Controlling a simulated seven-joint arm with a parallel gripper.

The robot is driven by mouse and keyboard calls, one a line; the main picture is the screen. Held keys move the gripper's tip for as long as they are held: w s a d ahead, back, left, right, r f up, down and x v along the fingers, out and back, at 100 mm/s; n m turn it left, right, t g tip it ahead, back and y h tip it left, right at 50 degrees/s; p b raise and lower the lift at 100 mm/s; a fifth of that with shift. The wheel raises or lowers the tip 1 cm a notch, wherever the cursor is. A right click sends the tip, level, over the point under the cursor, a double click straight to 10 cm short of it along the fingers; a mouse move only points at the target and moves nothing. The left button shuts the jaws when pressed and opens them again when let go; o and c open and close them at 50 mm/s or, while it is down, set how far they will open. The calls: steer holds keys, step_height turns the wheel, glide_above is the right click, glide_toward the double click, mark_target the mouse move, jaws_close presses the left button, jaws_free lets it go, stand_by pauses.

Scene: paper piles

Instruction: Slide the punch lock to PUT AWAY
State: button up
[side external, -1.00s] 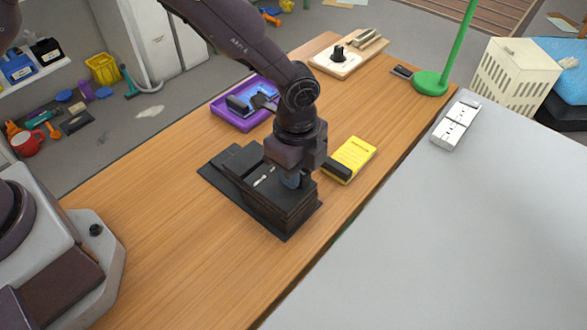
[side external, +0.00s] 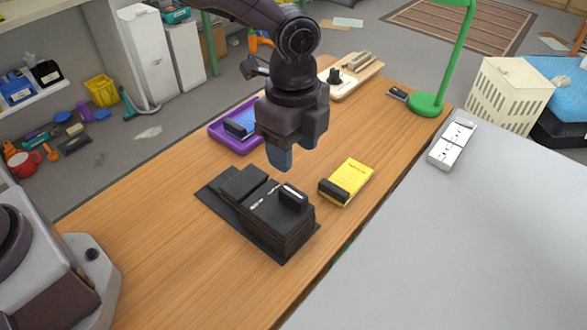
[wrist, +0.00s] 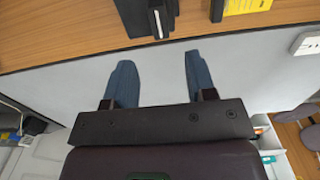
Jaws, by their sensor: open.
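The punch (side external: 262,224) is a black box on a flat black base plate, standing on the wooden table. A small upright black block, which looks like the lock slider (side external: 293,198), sits on its top near the right end. Pale markings lie to its left, too small to read. My gripper (side external: 279,160) is above and behind the punch, apart from it, with blue fingertips pointing down. In the wrist view the fingers (wrist: 160,78) are spread with nothing between them. Part of the punch (wrist: 135,18) shows at the top edge there, ahead of the fingers.
A yellow pad (side external: 350,182) with a dark end lies right of the punch. A purple tray (side external: 222,142) with a blue and black item is behind. The table's front left is clear.

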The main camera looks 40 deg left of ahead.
step_height(320, 180, up, 2)
steer(key=shift+r, duration=0.2)
steer(key=s+a+r+n+t, duration=0.2)
steer(key=s+a+r+n, duration=0.5)
steer(key=s+a+n, duration=0.2)
steer(key=s+a+r+n+t, duration=0.3)
steer(key=s+a+r+n, duration=0.4)
steer(key=s+a+n, duration=0.2)
steer(key=shift+s+a+r+t, duration=0.15)
steer(key=shift+s+a+t, duration=0.15)
steer(key=shift+s+a, duration=0.75)
steer(key=shift+w+a, duration=0.15)
